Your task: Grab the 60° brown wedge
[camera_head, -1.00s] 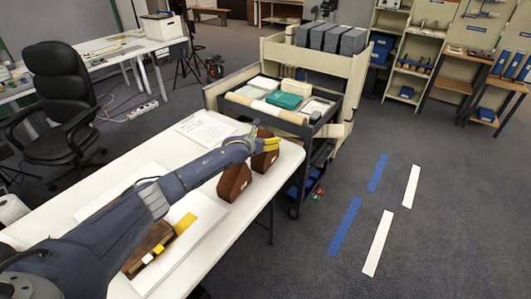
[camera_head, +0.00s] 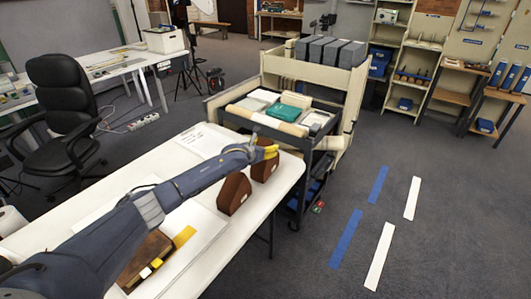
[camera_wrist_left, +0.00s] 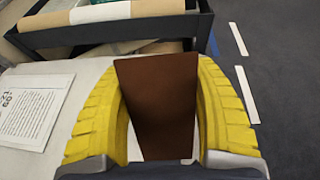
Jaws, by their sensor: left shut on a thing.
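Two brown wedges stand at the far right end of the white table (camera_head: 120,192). My left gripper (camera_head: 270,153) is at the farther brown wedge (camera_head: 262,170), and its yellow fingers overlap the wedge's top. In the left wrist view that wedge (camera_wrist_left: 158,100) sits between the two yellow fingers (camera_wrist_left: 158,110), which are shut on it. I cannot read an angle on either wedge. My right gripper is not in view.
A printed sheet (camera_head: 203,139) lies on the table left of the wedges. A brown book-like object (camera_head: 146,258) with yellow and white pieces lies nearer. A cart (camera_head: 270,125) with boxes stands just beyond the table end. Open floor lies to the right.

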